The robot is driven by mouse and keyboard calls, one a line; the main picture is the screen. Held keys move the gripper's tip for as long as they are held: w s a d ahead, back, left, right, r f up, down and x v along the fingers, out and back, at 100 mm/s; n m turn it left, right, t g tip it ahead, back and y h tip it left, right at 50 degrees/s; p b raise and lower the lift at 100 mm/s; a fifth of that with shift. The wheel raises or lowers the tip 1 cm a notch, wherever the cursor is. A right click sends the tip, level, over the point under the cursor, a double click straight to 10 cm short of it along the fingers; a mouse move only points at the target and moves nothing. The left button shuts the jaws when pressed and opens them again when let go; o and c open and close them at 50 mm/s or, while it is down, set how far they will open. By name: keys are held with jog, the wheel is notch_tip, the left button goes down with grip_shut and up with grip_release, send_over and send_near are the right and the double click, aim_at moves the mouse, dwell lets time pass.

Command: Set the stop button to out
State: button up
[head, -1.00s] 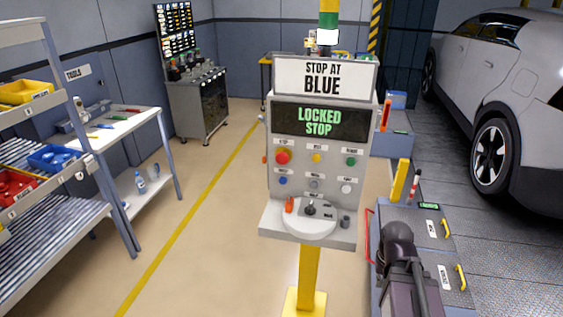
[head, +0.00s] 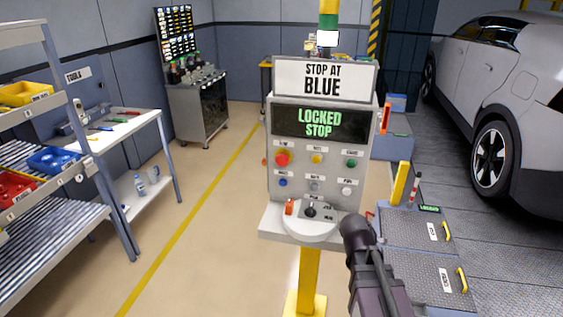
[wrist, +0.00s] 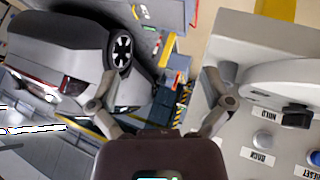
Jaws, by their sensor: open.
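The red stop button (head: 283,158) sits at the upper left of the button rows on the grey control console (head: 271,190). Whether it is pressed in or out is too small to tell, but the console's screen (head: 319,122) reads "LOCKED STOP". My gripper is at the console's lower right in the head view, its fingers hidden behind my arm. In the wrist view my gripper (wrist: 160,80) is open and empty, its right finger close to the console. The stop button is outside the wrist view.
The console's shelf carries a dial with a black knob (head: 310,209) and an orange part (head: 289,207) beside it. Other buttons sit close to the stop button. A grey car (head: 497,70) stands right; a shelf rack and workbench stand left. Floor left of the console is clear.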

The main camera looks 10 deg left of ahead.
jog(key=w+a+r+n+t, duration=0.1)
jog(key=w+a+r+t, duration=0.4)
jog(key=w+a, duration=0.15)
jog(key=n+t+y+b, duration=0.1)
jog(key=n+t+y, duration=0.6)
jog(key=y, duration=0.1)
send_near(281, 161)
jog(key=s, duration=0.3)
jog(key=shift+d+r, duration=0.1)
jog(key=shift+r, duration=0.05)
jog(key=shift+w, duration=0.15)
jog(key=w, duration=0.4)
jog(key=w+a, duration=0.1)
jog(key=w, duration=0.8)
jog(key=shift+w+a, duration=0.3)
jog(key=shift+a, duration=0.1)
